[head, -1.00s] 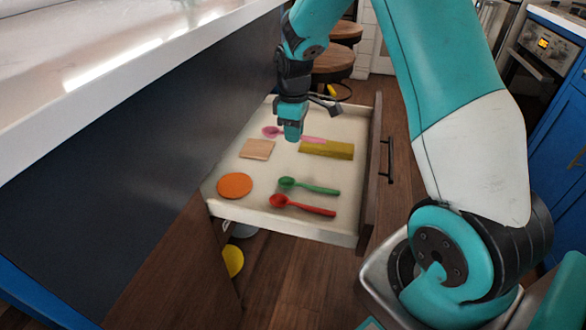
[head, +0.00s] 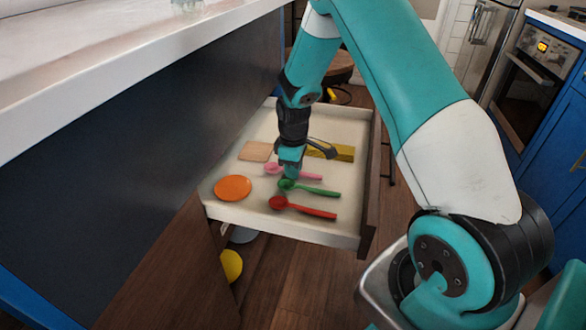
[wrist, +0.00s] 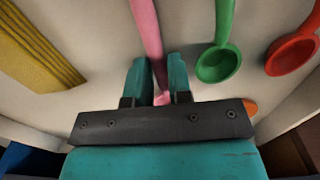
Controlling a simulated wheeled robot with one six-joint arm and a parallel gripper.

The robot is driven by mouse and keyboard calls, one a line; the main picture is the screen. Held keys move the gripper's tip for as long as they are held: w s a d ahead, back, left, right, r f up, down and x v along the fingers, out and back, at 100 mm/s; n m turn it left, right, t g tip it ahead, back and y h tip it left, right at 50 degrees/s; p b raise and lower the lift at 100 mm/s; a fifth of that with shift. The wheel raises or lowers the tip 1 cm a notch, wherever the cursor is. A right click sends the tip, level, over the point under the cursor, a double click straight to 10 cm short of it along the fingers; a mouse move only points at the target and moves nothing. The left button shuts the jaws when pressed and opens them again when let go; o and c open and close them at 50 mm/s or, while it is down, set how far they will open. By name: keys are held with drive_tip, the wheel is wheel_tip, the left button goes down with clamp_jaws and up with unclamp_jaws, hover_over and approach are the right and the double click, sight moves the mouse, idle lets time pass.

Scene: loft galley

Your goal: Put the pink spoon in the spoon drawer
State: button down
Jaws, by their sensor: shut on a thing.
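The pink spoon (head: 308,175) is in or just above the open pale-lined drawer (head: 232,208), beside the green spoon (head: 316,190). My gripper (head: 290,174) is over the drawer, its fingers pointing down and closed on the pink spoon. In the wrist view the pink handle (wrist: 147,28) runs between the two teal fingers (wrist: 160,88). I cannot tell whether the spoon touches the drawer floor. The green spoon also shows in the wrist view (wrist: 219,62), and the red spoon (head: 308,209) lies nearer the drawer's front.
An orange disc (head: 232,188), a wooden square (head: 256,151) and a yellow-olive block (head: 335,152) also lie in the drawer. The white counter (head: 110,70) borders it on the left. A yellow round thing (head: 231,265) shows in the cabinet below.

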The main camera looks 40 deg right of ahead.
drive_tip(key=shift+f, duration=0.15)
drive_tip(key=c, duration=1.3)
unclamp_jaws()
wheel_tip(320, 180, up, 12)
drive_tip(key=p, duration=0.2)
drive_tip(key=s+a+r+y, duration=0.2)
drive_tip(key=s+a+r, duration=0.5)
drive_tip(key=a+r, duration=0.4)
drive_tip(key=s+a+r+y, duration=0.1)
drive_tip(key=s+a+r, duration=0.1)
drive_tip(key=s+a, duration=0.4)
drive_tip(key=s+a+r+y, duration=0.1)
drive_tip(key=s+a, duration=0.5)
drive_tip(key=s, duration=0.7)
drive_tip(key=shift+s+r+m, duration=0.25)
drive_tip(key=shift+r+m, duration=0.05)
drive_tip(key=shift+r, duration=0.55)
